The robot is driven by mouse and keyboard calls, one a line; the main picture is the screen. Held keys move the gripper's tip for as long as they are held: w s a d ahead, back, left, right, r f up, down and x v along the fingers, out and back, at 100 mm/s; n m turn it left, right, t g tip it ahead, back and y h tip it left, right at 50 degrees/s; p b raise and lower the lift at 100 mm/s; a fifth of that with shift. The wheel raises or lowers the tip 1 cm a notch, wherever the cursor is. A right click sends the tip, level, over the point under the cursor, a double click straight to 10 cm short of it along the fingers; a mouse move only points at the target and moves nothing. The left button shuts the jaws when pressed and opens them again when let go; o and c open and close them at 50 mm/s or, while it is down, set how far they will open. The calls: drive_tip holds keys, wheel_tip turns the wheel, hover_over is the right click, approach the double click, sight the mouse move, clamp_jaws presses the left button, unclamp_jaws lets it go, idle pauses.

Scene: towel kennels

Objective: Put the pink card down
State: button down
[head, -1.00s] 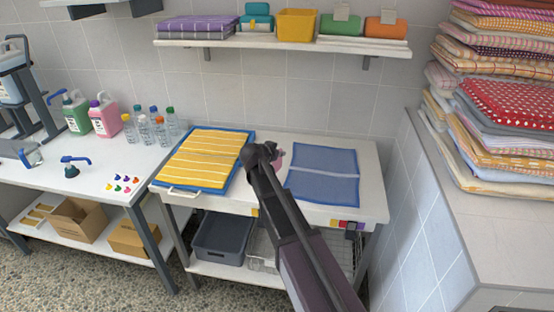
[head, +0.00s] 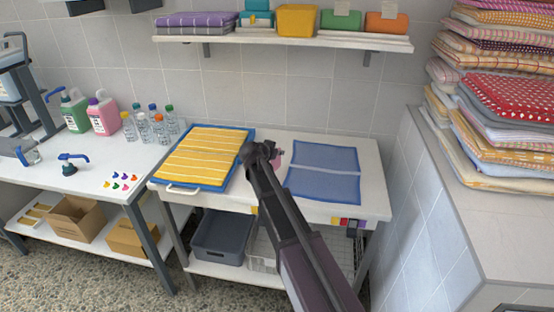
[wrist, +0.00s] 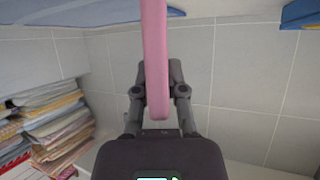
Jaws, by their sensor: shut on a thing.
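The pink card (wrist: 155,60) shows edge-on in the wrist view as a long pink strip between the fingers of my gripper (wrist: 157,85). My gripper is shut on it. In the head view my gripper (head: 274,156) is over the white table (head: 340,210), between the yellow striped towel and the blue cloth. Only a small bit of the pink card (head: 280,157) shows there, because my arm hides the rest. I cannot tell whether the card touches the table.
A yellow striped towel (head: 203,157) lies on a blue-edged tray left of my gripper. A blue cloth (head: 323,172) lies to the right. Coloured cards (head: 347,223) sit at the table's front edge. A loaded shelf (head: 285,43) hangs above. Stacked towels (head: 505,105) stand at the right.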

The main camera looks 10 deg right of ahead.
drive_tip(key=shift+f+b, duration=0.3)
drive_tip(key=shift+f, duration=0.35)
drive_tip(key=shift+f, duration=0.15)
drive_tip(key=c, duration=0.7)
unclamp_jaws()
drive_tip(key=shift+r, duration=0.3)
drive_tip(key=p+v, duration=0.5)
drive_tip(key=v, duration=0.7)
drive_tip(key=shift+p, duration=0.4)
drive_tip(key=shift+f, duration=0.15)
